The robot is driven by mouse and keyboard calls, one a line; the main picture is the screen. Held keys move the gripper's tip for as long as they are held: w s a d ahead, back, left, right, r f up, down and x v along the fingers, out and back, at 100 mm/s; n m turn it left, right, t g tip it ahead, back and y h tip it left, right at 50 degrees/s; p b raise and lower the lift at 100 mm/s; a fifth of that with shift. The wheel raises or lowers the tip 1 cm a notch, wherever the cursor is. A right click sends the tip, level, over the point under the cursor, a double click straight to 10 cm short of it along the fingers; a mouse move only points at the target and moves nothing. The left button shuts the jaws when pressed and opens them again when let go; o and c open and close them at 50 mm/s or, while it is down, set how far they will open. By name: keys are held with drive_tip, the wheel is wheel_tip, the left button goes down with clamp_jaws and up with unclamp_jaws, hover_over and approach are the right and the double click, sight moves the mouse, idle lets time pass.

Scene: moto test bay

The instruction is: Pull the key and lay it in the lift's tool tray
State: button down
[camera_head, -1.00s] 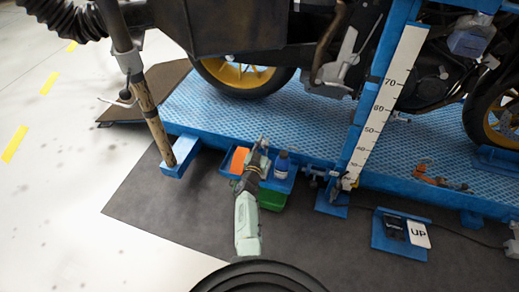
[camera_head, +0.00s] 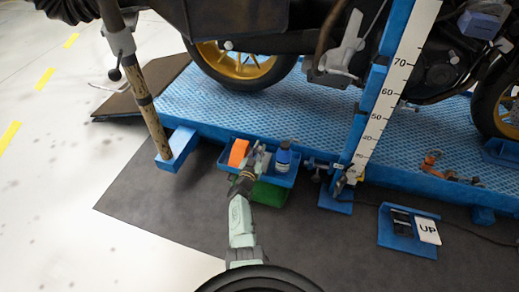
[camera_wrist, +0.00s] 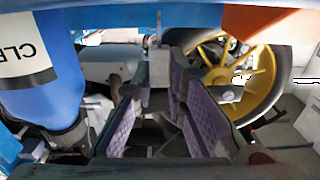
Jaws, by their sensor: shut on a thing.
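The blue tool tray (camera_head: 283,182) hangs on the near side of the lift. My gripper (camera_head: 260,152) is over the tray, between an orange block (camera_head: 238,152) and a blue bottle (camera_head: 283,157). In the wrist view, my gripper's purple-padded fingers (camera_wrist: 158,90) close on a small grey metal piece (camera_wrist: 159,66), which looks like the key. Its far end is hard to make out. The bottle (camera_wrist: 45,65) and orange block (camera_wrist: 265,25) flank the fingers there. I cannot tell whether the held piece touches the tray.
A green bin (camera_head: 270,194) sits under the tray. The blue lift deck (camera_head: 300,112) carries a motorcycle, with a height scale (camera_head: 385,105) standing to the right. A pedal box with an "UP" plate (camera_head: 427,231) lies on the dark mat at right. The mat (camera_head: 165,205) left of my arm is clear.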

sight(259, 149)
drive_tip(key=shift+f, duration=0.45)
drive_tip(key=c, duration=1.5)
unclamp_jaws()
drive_tip(key=shift+c, duration=0.2)
wheel_tip(259, 149, up, 10)
drive_tip(key=p, duration=0.9)
drive_tip(key=shift+f, duration=0.15)
drive_tip(key=s+r+n+y+p, duration=0.2)
drive_tip(key=s+r, duration=0.4)
drive_tip(key=r, duration=0.3)
drive_tip(key=s+r+n+y+p, duration=0.1)
drive_tip(key=s+r+y+p, duration=0.1)
drive_tip(key=s+r, duration=0.4)
drive_tip(key=shift+r+n+t+y, duration=0.4)
drive_tip(key=shift+r+y, duration=0.4)
drive_tip(key=shift+r, duration=0.9)
